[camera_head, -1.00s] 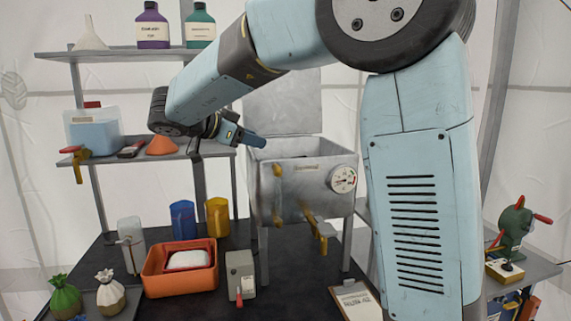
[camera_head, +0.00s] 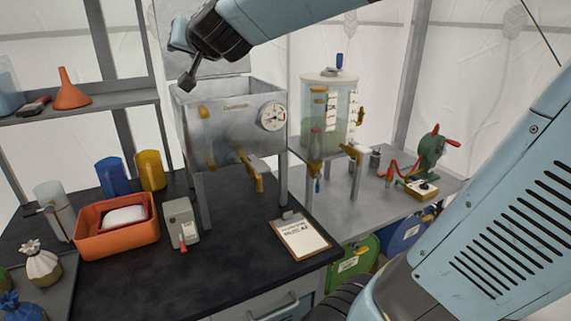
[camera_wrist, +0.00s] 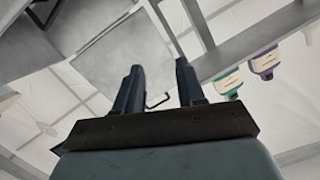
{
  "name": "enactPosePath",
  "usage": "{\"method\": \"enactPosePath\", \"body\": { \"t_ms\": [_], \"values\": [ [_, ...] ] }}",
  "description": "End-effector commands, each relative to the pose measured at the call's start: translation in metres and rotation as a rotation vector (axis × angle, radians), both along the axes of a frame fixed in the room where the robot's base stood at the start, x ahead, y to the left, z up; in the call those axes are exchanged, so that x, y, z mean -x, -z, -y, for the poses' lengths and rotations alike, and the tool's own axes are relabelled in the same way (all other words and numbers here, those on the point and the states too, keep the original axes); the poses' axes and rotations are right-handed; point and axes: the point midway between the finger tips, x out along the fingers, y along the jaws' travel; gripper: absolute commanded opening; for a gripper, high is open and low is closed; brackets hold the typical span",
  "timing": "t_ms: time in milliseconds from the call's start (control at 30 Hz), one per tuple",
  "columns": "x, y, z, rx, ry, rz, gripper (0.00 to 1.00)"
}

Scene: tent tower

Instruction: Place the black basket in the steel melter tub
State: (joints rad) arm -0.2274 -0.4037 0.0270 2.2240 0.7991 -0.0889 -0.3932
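The steel melter tub (camera_head: 225,125) stands on legs on the dark bench in the head view, with a gauge on its front and its lid (camera_head: 208,64) raised behind it. My gripper (camera_head: 179,34) is high at the tub's left rear, in front of the lid; its fingertips are hard to make out there. In the wrist view my gripper (camera_wrist: 158,75) has two dark blue fingers apart with nothing clearly held between them. A grey panel and a small dark bracket (camera_wrist: 158,101) show beyond the fingers. I cannot make out the black basket in either current view.
An orange tub (camera_head: 118,225), a grey box with a red lever (camera_head: 181,222) and a clipboard (camera_head: 299,236) lie on the bench. Blue (camera_head: 112,177) and yellow (camera_head: 150,171) jugs stand behind. A glass tank (camera_head: 328,112) stands right of the melter. Bare bench lies in front.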

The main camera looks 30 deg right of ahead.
Motion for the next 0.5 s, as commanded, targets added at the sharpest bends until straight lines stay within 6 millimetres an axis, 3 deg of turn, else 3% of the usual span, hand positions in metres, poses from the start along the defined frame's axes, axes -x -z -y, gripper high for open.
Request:
{"method": "enactPosePath", "body": {
  "t_ms": [233, 400, 500],
  "values": [
    [0.096, 0.083, 0.029, 0.178, -0.148, -0.318, 0.39],
    [0.168, 0.144, 0.067, 0.297, -0.140, -0.583, 0.39],
    [0.203, 0.169, 0.087, 0.346, -0.108, -0.710, 0.39]
  ]
}}
